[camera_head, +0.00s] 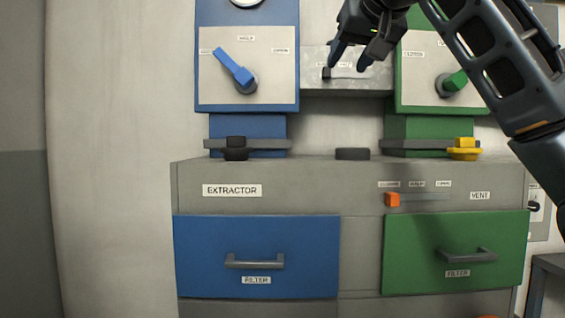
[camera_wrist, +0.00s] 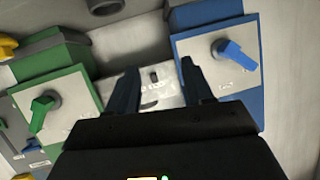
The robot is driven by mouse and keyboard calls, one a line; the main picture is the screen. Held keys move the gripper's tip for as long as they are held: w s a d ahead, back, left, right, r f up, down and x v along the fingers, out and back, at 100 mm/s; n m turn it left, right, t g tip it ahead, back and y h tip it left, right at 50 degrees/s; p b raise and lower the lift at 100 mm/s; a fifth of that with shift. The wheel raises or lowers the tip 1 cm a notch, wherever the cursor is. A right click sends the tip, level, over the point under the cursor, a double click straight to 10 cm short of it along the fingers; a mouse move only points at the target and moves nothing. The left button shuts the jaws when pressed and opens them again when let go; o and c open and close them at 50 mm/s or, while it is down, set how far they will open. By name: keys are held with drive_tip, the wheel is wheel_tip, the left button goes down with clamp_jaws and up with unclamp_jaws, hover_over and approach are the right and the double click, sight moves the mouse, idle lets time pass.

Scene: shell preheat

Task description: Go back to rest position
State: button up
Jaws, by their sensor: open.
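My gripper (camera_head: 350,58) is open and empty in the upper part of the head view. Its two blue-tipped fingers point down in front of the grey panel between the blue and green units. A small black slider knob (camera_head: 327,73) shows at the left of that panel, close to the left fingertip; I cannot tell whether they touch. In the wrist view the fingers (camera_wrist: 158,88) are spread, with the black knob (camera_wrist: 153,76) visible beyond and between them. My arm reaches in from the right and hides part of the green unit.
The blue unit (camera_head: 207,80) has a blue lever (camera_head: 235,71); the green unit (camera_head: 408,100) has a green knob (camera_head: 454,82). Below is a grey cabinet with blue (camera_head: 200,240) and green (camera_head: 410,260) filter drawers, both shut, and an orange vent slider (camera_head: 392,199). The left wall is clear.

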wheel_tip(320, 180, down, 28)
drive_tip(key=w+a+f+y, duration=0.1)
drive_tip(key=w+a+y, duration=0.1)
drive_tip(key=a+y, duration=0.15)
drive_tip(key=s+d+f+m+t+h, duration=0.1)
drive_tip(key=s+f+m, duration=0.1)
drive_tip(key=s+f, duration=0.6)
drive_tip(key=s+d+f+m+t, duration=0.1)
drive_tip(key=s+f, duration=0.4)
drive_tip(key=f, duration=0.8)
drive_tip(key=s+d+f+h, duration=0.15)
drive_tip(key=s+f, duration=0.25)
drive_tip(key=s, duration=0.4)
drive_tip(key=s+d+f+m+h, duration=0.15)
drive_tip(key=s+f, duration=0.25)
drive_tip(key=s, duration=0.4)
drive_tip(key=s+d+f+n+h, duration=0.15)
drive_tip(key=s+f, duration=0.25)
drive_tip(key=s, duration=0.4)
drive_tip(key=s+d+r+n, duration=0.1)
drive_tip(key=s+d+r, duration=0.1)
drive_tip(key=s, duration=0.8)
drive_tip(key=s+d+r+n, duration=0.1)
drive_tip(key=s+d+r, duration=0.2)
drive_tip(key=s, duration=0.8)
drive_tip(key=shift+s+d+r+g+h, duration=0.15)
drive_tip(key=shift+d+r+g+h, duration=0.15)
drive_tip(key=shift+d, duration=0.25)
